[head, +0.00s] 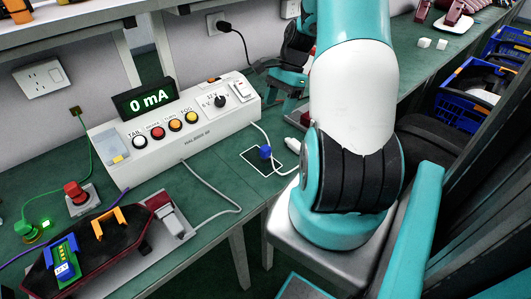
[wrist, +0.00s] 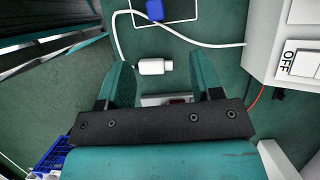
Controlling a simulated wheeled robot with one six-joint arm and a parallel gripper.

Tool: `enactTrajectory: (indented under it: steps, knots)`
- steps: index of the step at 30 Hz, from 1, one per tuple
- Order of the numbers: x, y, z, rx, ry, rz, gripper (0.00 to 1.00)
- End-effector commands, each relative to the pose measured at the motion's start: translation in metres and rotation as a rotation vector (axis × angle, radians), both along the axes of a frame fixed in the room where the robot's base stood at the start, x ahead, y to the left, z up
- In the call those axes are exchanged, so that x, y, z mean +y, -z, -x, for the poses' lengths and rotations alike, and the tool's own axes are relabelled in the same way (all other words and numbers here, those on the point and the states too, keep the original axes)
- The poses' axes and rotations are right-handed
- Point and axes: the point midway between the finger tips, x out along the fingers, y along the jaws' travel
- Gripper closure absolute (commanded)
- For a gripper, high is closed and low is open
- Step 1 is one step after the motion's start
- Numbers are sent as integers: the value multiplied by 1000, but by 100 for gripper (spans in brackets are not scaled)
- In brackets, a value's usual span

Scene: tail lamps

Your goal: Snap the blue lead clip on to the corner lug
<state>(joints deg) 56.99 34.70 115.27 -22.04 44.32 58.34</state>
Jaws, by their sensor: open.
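The blue lead clip (head: 265,152) lies on the green bench inside a white outlined rectangle; it also shows at the top edge of the wrist view (wrist: 155,10). The blue clip lies beyond the fingertips. In the head view my arm hides part of the gripper. A dark red tail lamp (head: 125,243) lies on a grey fixture at lower left, with an orange clamp (head: 108,217) over it. I cannot tell which part is the corner lug.
A white connector (wrist: 155,66) on a cable lies near my fingers. The white test box (head: 190,120) carries a display reading 0 mA (head: 147,104). Bench around the outlined rectangle is mostly clear.

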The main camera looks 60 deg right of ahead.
Motion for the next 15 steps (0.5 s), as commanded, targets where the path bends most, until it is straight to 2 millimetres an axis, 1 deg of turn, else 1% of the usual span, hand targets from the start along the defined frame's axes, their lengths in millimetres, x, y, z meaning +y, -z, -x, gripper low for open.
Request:
enactTrajectory:
  steps: [3, 9, 12, 15]
  knots:
    - [12, 26, -1, 4, -4, -6, 40]
    - [29, 66, -5, 2, -7, -4, 40]
    - [35, 82, -6, 1, -6, -2, 40]
    - [38, 90, -7, 0, -5, 0, 40]
